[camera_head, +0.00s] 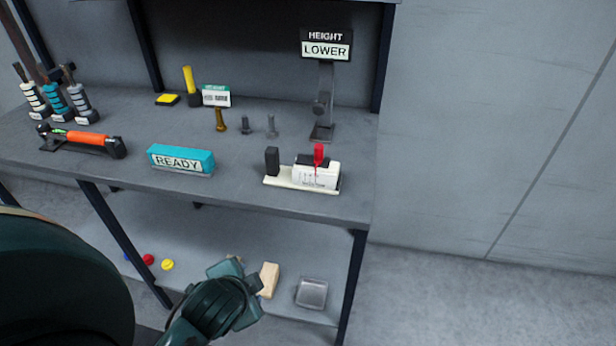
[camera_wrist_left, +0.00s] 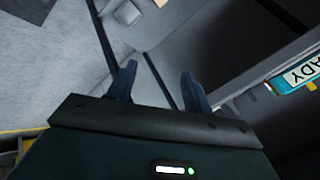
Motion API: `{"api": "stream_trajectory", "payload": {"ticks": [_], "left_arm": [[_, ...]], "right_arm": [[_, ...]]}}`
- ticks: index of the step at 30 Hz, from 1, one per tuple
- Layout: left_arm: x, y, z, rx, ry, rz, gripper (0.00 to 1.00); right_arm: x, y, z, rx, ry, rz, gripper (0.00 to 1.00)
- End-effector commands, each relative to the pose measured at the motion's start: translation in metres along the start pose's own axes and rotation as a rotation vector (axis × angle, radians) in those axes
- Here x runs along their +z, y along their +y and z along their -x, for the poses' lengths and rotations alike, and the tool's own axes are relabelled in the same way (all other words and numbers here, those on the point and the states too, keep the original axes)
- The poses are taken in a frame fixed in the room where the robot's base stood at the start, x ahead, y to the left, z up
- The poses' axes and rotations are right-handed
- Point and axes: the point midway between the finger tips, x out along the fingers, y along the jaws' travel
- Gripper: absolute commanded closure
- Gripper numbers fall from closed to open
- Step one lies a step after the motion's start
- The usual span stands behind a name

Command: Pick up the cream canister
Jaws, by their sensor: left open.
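A cream block-like object (camera_head: 269,279), the only piece that looks like the cream canister, stands on the lower shelf just right of my left gripper (camera_head: 256,284). Its lower part is partly hidden by the gripper. In the left wrist view, a small cream piece (camera_wrist_left: 160,3) at the top edge may be the same object. There my left gripper (camera_wrist_left: 159,82) has its two fingers spread apart with nothing between them. My right gripper is in neither view.
A grey square dish (camera_head: 312,293) sits right of the cream object. Red (camera_head: 148,260) and yellow (camera_head: 167,264) pieces lie left on the shelf. The tabletop (camera_head: 235,180) overhead holds a READY box (camera_head: 181,160), a white device (camera_head: 316,175) and tools. Dark legs (camera_head: 352,285) bound the shelf.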

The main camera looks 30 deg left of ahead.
Motion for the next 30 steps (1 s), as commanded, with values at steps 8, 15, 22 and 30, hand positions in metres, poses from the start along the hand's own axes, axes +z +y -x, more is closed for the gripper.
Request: {"api": "stream_trajectory", "payload": {"ticks": [8,15,22,30], "left_arm": [[-0.02,-0.084,-0.022,-0.403,-0.014,-0.653,0.49],[-0.065,-0.148,-0.025,-0.845,-0.21,-1.526,0.49],[-0.088,-0.161,-0.026,-1.03,-0.376,-1.961,0.49],[-0.114,-0.186,-0.05,-1.05,-0.4,-2.008,0.49]], "right_arm": [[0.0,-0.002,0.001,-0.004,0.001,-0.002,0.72],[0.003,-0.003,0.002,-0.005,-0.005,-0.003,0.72],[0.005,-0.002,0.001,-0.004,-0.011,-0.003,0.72],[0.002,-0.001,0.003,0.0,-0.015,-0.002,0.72]]}}
